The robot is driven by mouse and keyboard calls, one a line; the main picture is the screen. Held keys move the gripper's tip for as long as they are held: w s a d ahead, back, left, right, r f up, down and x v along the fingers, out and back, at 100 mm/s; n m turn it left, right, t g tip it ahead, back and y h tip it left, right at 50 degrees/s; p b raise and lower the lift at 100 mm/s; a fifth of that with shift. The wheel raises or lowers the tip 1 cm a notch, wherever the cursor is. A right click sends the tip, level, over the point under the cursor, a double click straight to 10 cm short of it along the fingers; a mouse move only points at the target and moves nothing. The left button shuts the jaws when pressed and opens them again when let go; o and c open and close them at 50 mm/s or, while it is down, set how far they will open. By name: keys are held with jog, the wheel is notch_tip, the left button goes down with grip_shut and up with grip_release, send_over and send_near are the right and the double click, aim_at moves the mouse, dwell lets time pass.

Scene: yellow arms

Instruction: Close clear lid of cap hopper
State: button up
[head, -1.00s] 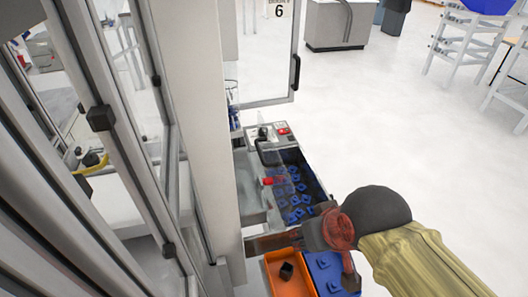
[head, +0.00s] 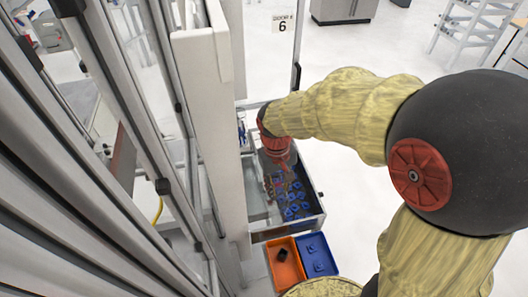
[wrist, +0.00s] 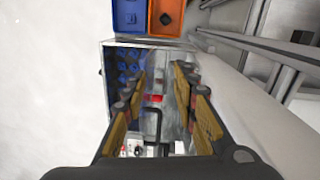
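The cap hopper (head: 312,222) is a metal-edged box with several blue caps (head: 296,208) inside; it also shows in the wrist view (wrist: 108,44). Its clear lid is hard to make out, and I cannot tell its angle. A black bar handle (wrist: 153,112) and a small red part (wrist: 153,99) show between my fingers in the wrist view. My gripper (wrist: 160,84) is open and points down over the hopper, its fingers apart with nothing visibly held. In the head view my gripper (head: 277,172) is over the hopper's far part and hides some of it.
An orange bin (head: 287,266) with a dark piece and a blue bin (head: 316,258) sit at the hopper's near side. A pale post (head: 212,130) and metal-framed panels stand close on the left.

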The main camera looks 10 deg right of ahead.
jog(key=w+a+f+m+h+p, duration=0.15)
jog(key=w+p, duration=0.25)
jog(key=w, duration=0.4)
jog(key=w+f+y+p, duration=0.1)
jog(key=w+f+p, duration=0.1)
jog(key=w+p, duration=0.45)
jog(key=shift+h, duration=0.25)
jog(key=shift+w+d+f, duration=0.15)
jog(key=shift+w+f, duration=0.15)
jog(key=shift+f, duration=0.85)
jog(key=shift+w+d+f, duration=0.15)
jog(key=shift+w+f, duration=0.2)
jog(key=shift+f, duration=0.85)
jog(key=shift+w+d+f, duration=0.15)
jog(key=shift+w+f, duration=0.15)
jog(key=shift+f, duration=0.85)
jog(key=c, duration=0.3)
jog(key=c, duration=0.4)
grip_shut()
